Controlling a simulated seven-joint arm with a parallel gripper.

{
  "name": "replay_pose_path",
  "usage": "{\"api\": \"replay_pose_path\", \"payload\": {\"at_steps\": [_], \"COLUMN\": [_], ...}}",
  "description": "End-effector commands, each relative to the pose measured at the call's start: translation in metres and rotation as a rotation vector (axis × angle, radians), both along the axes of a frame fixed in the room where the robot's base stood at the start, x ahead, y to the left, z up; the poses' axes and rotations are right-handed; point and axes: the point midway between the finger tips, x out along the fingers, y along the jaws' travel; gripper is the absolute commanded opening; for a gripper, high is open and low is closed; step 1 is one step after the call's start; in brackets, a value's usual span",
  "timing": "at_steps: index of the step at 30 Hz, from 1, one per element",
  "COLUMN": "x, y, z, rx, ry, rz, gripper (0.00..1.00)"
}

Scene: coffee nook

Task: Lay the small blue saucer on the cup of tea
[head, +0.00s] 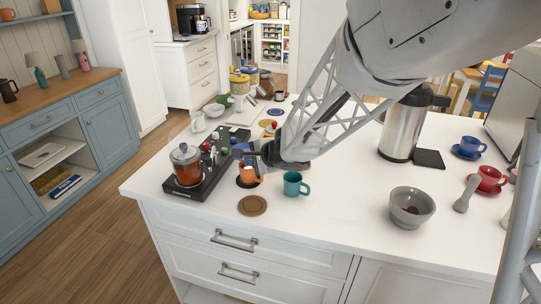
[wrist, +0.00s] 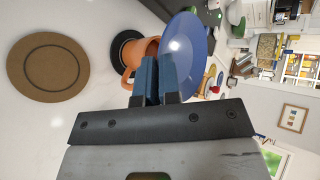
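The small blue saucer (wrist: 190,48) is gripped by its edge in my gripper (wrist: 162,68). In the head view my gripper (head: 256,154) is low over the counter, and only part of the saucer (head: 240,148) shows. An orange cup (wrist: 138,58) is close by the saucer and fingertips. In the head view the orange cup (head: 248,174) stands upright on a dark round coaster, just below the gripper. The saucer appears above the cup and apart from it. The cup's contents are hidden, so I cannot tell whether it holds tea.
A glass teapot of amber liquid (head: 187,166) stands on a dark tray (head: 206,184) to the left. A teal mug (head: 294,186) is close on the right. A brown coaster (head: 252,206) lies in front. A grey bowl (head: 411,208) and steel jug (head: 402,128) are farther right.

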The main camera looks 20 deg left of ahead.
Motion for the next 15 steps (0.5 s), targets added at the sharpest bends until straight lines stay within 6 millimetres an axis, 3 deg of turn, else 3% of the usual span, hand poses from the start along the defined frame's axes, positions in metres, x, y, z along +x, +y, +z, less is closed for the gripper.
{"api": "replay_pose_path", "payload": {"at_steps": [15], "x": [0.0024], "y": [0.0019], "z": [-0.0050], "rx": [-0.001], "ry": [0.001], "rz": [0.000], "gripper": [0.00]}}
